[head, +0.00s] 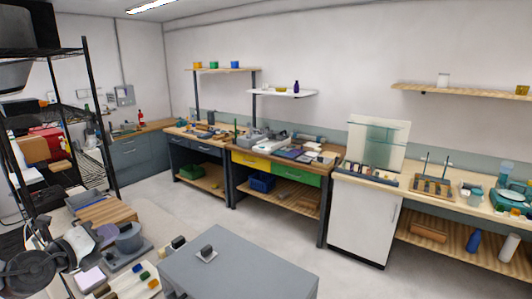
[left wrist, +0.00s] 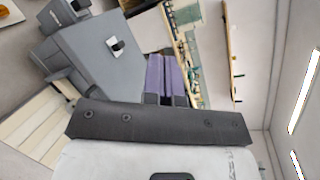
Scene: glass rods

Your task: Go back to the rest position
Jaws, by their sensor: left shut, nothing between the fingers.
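My left gripper (left wrist: 168,78) shows in the left wrist view. Its two purple fingers lie together, shut and empty, clear of any surface. In the head view, I cannot make out its fingertips clearly at the lower left. My right gripper is not in view. A wooden rack (head: 432,187) with thin upright posts stands on the right-hand bench, far from my left gripper. I cannot tell whether it holds glass rods.
A grey box-shaped top (head: 240,268) is in the foreground. A black wire shelf (head: 88,110) stands at left. Workbenches line the walls, with a white cabinet (head: 358,220) and a yellow drawer (head: 250,161). Open grey floor (head: 200,212) lies between.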

